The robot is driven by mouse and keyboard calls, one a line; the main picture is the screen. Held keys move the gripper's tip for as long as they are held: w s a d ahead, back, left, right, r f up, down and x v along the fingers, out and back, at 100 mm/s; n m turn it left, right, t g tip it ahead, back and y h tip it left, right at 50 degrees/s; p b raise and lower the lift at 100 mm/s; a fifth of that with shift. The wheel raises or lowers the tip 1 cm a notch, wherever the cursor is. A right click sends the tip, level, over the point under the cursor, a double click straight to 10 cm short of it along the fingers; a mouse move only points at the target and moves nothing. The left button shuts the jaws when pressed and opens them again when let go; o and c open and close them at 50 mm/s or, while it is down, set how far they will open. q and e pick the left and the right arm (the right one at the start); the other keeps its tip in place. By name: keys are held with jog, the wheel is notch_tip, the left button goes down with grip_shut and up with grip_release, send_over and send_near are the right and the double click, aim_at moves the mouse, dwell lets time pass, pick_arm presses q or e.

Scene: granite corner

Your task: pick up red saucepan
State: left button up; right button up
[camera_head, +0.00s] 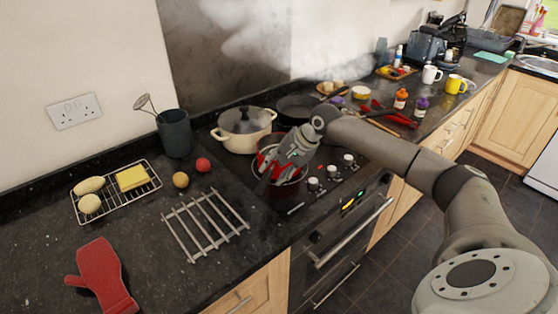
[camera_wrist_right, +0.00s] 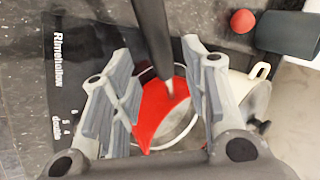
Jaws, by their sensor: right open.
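The red saucepan (camera_head: 265,153) sits on the front of the hob, in front of the cream pot, partly hidden by my right gripper. In the right wrist view the saucepan (camera_wrist_right: 152,112) shows its red side and pale round rim. Its dark handle (camera_wrist_right: 152,35) runs up the picture between the fingers. My right gripper (camera_head: 267,180) is open and reaches down over the saucepan; it also shows in the right wrist view (camera_wrist_right: 157,62) with one finger on each side of the handle. I cannot tell whether a finger touches it. My left gripper is not in view.
The lidded cream pot (camera_head: 243,130) and a dark frying pan (camera_head: 298,106) stand behind on the hob. A metal trivet (camera_head: 205,223), a red ball (camera_head: 203,165) and a grey utensil pot (camera_head: 175,135) are to the left. A red oven glove (camera_head: 103,278) lies near the front.

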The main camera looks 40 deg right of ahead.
aim_at(269, 173)
jog(key=p+x, duration=0.1)
jog(key=x, duration=0.2)
jog(key=shift+w+f, duration=0.1)
jog(key=shift+w, duration=0.2)
jog(key=shift+w+a+f, duration=0.15)
jog(key=shift+w+f, duration=0.05)
jog(key=shift+f, duration=0.2)
jog(key=c, duration=0.5)
grip_shut()
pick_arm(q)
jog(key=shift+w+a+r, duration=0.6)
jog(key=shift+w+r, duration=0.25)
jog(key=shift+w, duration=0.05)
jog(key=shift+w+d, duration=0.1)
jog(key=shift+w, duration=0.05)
pick_arm(e)
jog(key=shift+r, duration=0.1)
